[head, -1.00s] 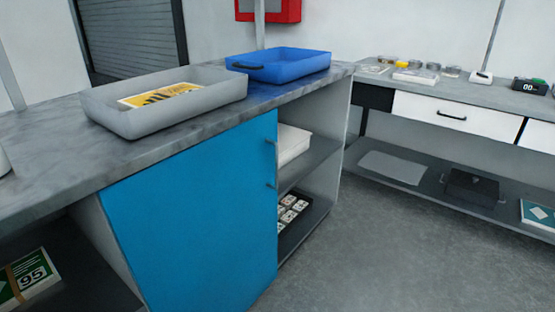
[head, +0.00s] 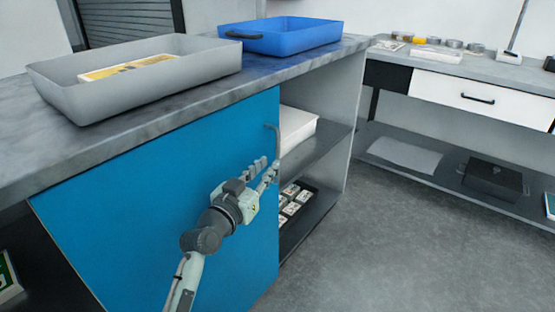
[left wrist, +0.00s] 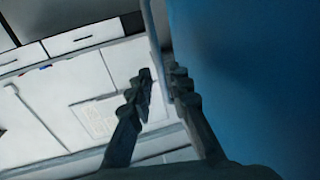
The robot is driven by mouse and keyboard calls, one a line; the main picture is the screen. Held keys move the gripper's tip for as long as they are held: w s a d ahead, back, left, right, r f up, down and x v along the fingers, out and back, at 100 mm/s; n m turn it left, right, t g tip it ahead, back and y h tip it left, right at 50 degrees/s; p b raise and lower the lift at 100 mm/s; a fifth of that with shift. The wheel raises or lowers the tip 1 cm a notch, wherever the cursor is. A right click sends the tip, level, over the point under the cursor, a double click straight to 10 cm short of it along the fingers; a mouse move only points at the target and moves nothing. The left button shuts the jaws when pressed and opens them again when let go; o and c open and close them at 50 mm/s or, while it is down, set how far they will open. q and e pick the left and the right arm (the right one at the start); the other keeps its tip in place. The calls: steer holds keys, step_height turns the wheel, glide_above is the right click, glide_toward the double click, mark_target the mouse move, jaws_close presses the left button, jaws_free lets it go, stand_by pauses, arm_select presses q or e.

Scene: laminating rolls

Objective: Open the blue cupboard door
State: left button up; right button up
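The blue cupboard door (head: 150,190) stands flush with the counter front and looks shut. Its grey bar handle (head: 275,138) is upright near the door's right edge. My left gripper (head: 268,170) is in front of the door at the handle's lower part, which it partly hides. In the left wrist view, the left gripper (left wrist: 162,75) has its fingers apart, with the handle (left wrist: 150,22) running down between the fingertips. One finger lies between the handle and the blue door (left wrist: 250,80). I cannot tell whether the fingers touch the bar. My right gripper is not in view.
A grey tray (head: 75,98) and a blue tray (head: 300,40) stand on the counter (head: 130,132). Right of the door are open shelves with a white box (head: 297,128) and a dark tray (head: 290,230) of small items. The floor (head: 390,250) at the right is clear.

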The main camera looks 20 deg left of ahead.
mark_target(277, 158)
arm_select(q)
steer(key=w, duration=0.4)
steer(key=w+d, duration=0.1)
steer(key=w, duration=0.1)
steer(key=shift+c, duration=0.5)
jaws_close()
steer(key=shift+f, duration=0.1)
